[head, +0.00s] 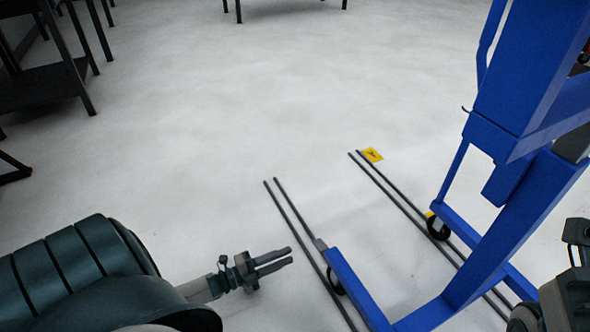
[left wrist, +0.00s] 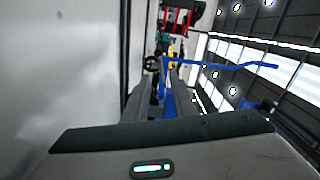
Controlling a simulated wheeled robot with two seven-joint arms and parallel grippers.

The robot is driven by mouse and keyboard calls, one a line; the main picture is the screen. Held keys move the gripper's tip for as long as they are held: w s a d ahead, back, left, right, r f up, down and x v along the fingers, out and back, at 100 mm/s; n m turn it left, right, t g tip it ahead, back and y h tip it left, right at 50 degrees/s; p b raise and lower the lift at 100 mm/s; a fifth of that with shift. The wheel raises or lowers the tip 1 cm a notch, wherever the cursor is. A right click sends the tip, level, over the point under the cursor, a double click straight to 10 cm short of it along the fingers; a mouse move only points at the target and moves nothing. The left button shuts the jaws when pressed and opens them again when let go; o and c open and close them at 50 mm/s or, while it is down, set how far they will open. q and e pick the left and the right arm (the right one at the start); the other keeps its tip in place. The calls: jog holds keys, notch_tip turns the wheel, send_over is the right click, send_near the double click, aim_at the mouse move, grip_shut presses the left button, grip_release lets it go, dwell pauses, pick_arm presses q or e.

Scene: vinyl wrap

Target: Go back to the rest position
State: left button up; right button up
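My left gripper (head: 290,257) reaches in from the lower left of the head view, low over the pale floor. Its two grey fingers are apart with a narrow gap and nothing between them. The fingers also show in the left wrist view (left wrist: 160,98), pointing away from the camera, with blue parts visible beyond them. At the lower right edge of the head view, dark parts of my right arm show. The right gripper's fingers are not visible.
A blue wheeled steel frame (head: 535,195) stands at the right, close to my right arm. Its blue legs (head: 355,285) run along the floor near thin dark rails (head: 405,205). A yellow label (head: 372,155) lies beside them. Dark shelving (head: 45,85) stands far left. The middle floor is clear.

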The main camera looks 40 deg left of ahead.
pick_arm(q)
jog(key=shift+s+a, duration=0.2)
jog(key=shift+s, duration=0.35)
jog(key=shift+s, duration=0.1)
